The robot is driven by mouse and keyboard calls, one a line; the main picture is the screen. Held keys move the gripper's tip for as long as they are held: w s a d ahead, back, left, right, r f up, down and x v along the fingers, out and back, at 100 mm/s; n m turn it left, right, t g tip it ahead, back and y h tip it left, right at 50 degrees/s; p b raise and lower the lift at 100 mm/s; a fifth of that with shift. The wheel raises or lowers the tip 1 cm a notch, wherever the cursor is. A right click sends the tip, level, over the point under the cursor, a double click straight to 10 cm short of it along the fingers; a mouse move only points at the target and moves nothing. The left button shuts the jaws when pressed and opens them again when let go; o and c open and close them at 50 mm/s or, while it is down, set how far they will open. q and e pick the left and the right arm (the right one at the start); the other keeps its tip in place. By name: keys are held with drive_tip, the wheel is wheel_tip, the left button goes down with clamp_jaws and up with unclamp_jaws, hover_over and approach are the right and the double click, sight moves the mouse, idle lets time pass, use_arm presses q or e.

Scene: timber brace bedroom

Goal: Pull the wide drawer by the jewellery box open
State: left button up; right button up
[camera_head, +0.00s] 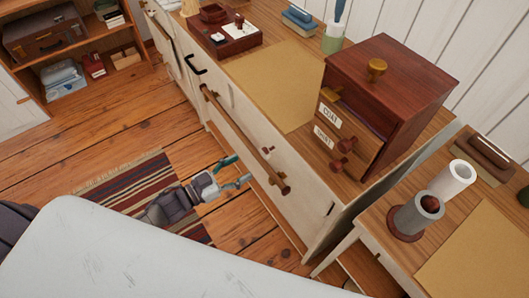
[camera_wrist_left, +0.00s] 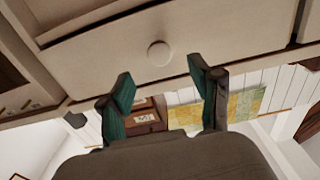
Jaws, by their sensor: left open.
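The pale dresser (camera_head: 318,206) has a wide drawer front with a long wooden bar handle (camera_head: 243,138); it looks shut. A dark wooden box (camera_head: 412,118) with small labelled drawers and knobs stands on top; a red-brown open box (camera_head: 235,38) lies further back. I cannot tell which is the jewellery box. My left gripper (camera_head: 236,172) is open and empty, beside the dresser front, lower than the bar and apart from it. In the left wrist view, a pale round knob (camera_wrist_left: 160,53) on a drawer front lies beyond the open fingers (camera_wrist_left: 165,85). My right gripper is out of view.
A side table (camera_head: 385,256) with two cylindrical holders stands right of the dresser. A striped rug (camera_head: 128,185) lies on the plank floor (camera_head: 110,140). An open shelf (camera_head: 85,80) stands back left. The floor along the dresser's far front is clear.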

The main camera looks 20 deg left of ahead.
sight(263, 155)
use_arm(q)
drive_tip(key=x, duration=0.9)
drive_tip(key=shift+d, duration=0.2)
clamp_jaws()
